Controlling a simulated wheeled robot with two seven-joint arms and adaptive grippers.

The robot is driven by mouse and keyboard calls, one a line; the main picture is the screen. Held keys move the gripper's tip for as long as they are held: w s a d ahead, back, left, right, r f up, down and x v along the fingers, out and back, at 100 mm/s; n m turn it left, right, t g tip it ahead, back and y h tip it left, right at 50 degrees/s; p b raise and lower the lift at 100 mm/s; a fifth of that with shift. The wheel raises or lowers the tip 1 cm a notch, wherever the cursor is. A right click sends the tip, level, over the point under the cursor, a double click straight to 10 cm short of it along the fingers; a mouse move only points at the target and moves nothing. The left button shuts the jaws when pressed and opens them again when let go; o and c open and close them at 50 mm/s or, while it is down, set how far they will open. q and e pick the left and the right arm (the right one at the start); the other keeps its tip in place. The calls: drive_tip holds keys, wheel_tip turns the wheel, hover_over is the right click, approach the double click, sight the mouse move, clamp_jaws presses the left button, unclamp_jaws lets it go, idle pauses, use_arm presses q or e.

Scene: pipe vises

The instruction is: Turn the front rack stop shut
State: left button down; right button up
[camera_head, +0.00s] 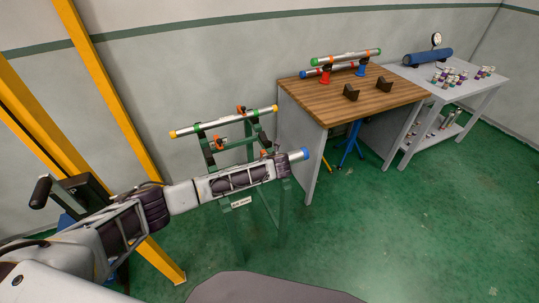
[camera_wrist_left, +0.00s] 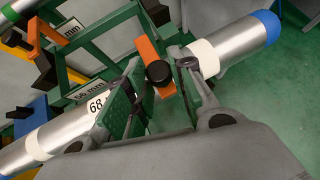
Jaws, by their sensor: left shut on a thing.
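The front rack stop (camera_wrist_left: 148,50), an orange lever with a black knob, shows between the fingers of my left gripper (camera_wrist_left: 160,88) in the left wrist view. The fingers are shut on it. It slants beside the front pipe (camera_wrist_left: 235,48), a silver pipe with a blue end and white bands. In the head view my left gripper (camera_head: 283,163) reaches over the green rack (camera_head: 254,129) from the left and hides most of the front pipe and the front stop's lower part. My right gripper is not in view.
The rack's back pipe (camera_head: 225,120) has yellow ends, with other orange stops near it. A wooden-topped bench (camera_head: 357,101) with pipes and vises stands to the right, then a grey table (camera_head: 495,82). A yellow post (camera_head: 110,90) stands left. Green floor is clear at front right.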

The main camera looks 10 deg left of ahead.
use_arm(q)
drive_tip(key=shift+s+d+f, duration=0.2)
drive_tip(key=shift+s+f, duration=0.2)
drive_tip(key=shift+f, duration=0.15)
drive_tip(key=c, duration=1.6)
unclamp_jaws()
drive_tip(key=o, duration=0.4)
drive_tip(key=shift+w+r, duration=0.1)
drive_tip(key=shift+w, duration=0.05)
drive_tip(key=shift+r, duration=0.1)
drive_tip(key=shift+r, duration=0.2)
drive_tip(key=v, duration=1.1)
drive_tip(key=shift+s+r, duration=0.15)
drive_tip(key=shift+s, duration=0.2)
drive_tip(key=shift+d, duration=0.1)
